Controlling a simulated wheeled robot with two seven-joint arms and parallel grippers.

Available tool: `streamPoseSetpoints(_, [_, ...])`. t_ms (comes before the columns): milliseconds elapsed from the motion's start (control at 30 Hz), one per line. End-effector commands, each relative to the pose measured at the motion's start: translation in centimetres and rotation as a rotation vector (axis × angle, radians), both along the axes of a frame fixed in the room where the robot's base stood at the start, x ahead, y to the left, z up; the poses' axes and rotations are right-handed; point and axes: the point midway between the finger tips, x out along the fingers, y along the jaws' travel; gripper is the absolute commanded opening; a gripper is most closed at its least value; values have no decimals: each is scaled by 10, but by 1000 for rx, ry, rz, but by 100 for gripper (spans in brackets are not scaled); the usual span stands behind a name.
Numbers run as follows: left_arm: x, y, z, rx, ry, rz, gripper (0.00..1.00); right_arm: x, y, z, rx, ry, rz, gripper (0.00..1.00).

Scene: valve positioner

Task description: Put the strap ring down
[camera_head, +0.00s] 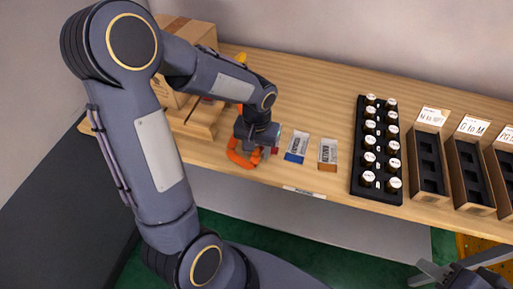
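The orange strap ring (233,157) is at the front left of the wooden table, low over or touching the top; I cannot tell which. My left gripper (264,152) points down at the ring's right side, and its fingers appear closed on the orange band. My arm and wrist hide part of the ring and the area behind it. My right gripper (455,268) is at the bottom right, in front of the table edge, with its fingers spread and nothing between them.
Two small labelled packets, one blue-ended (297,149) and one brown-ended (328,154), lie right of the ring. A black rack (377,197) holds several bottles. Labelled open boxes (429,165) stand further right. A cardboard box (186,32) stands behind my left arm.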

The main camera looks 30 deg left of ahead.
Motion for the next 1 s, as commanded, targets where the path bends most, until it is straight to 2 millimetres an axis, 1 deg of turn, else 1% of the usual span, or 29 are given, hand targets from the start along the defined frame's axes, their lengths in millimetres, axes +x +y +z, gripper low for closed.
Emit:
streamPoseSetpoints(267, [0, 0, 2, 0, 0, 0, 44, 0, 0, 2, 0, 0, 0, 36])
streamPoseSetpoints(367, [0, 0, 10, 0, 0, 1, 44, 0, 0, 10, 0, 0, 0, 36])
streamPoseSetpoints(400, [0, 0, 16, 0, 0, 1, 44, 0, 0, 15, 0, 0, 0, 36])
streamPoseSetpoints(467, [1, 0, 22, 0, -6, 1, 44, 0, 0, 12, 0, -1, 0, 36])
streamPoseSetpoints(700, [2, 0, 76, 0, -7, 0, 44, 0, 0, 12, 0, 0, 0, 36])
streamPoseSetpoints(800, [3, 0, 96, -1, -6, 1, 44, 0, 0, 13, 0, 0, 0, 36])
streamPoseSetpoints(900, [3, 0, 113, 0, -4, 1, 44, 0, 0, 13, 0, 0, 0, 36])
streamPoseSetpoints(1000, [3, 0, 123, 0, -3, 0, 44, 0, 0, 14, 0, 0, 0, 36])
